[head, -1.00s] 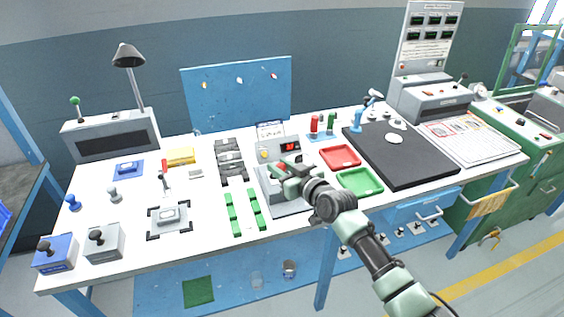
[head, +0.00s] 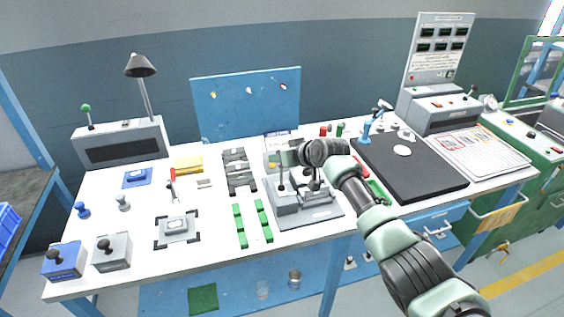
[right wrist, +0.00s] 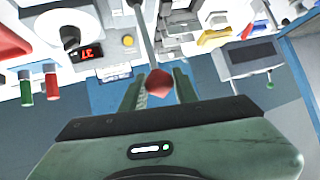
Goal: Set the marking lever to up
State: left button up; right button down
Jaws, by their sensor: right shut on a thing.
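The marking machine (head: 285,207) is a grey station with a flat base in the middle of the bench. My right gripper (head: 284,158) is above it in the head view and hides much of its upper part. In the right wrist view, my right gripper (right wrist: 157,76) is shut on the red knob (right wrist: 159,86) of the marking lever, with the knob between both fingers. The lever's grey rod (right wrist: 145,35) runs from the knob to the top edge of that view. The knob is hidden in the head view. My left gripper is not in view.
A red display (right wrist: 88,53) reads 37 in the right wrist view. Green strips (head: 240,226) lie left of the machine, and a black mat (head: 410,165) lies to the right. A lamp (head: 141,66) stands at the back.

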jog(key=shift+w+r, duration=0.1)
dwell(0.3)
jog(key=c, duration=1.4)
grip_release()
jog(key=shift+c, duration=0.2)
jog(key=o, duration=0.4)
jog(key=shift+c, duration=0.2)
jog(key=shift+w, duration=0.1)
jog(key=v, duration=0.7)
jog(key=shift+s+d, duration=0.2)
jog(key=shift+s, duration=0.1)
jog(key=shift+r, duration=0.1)
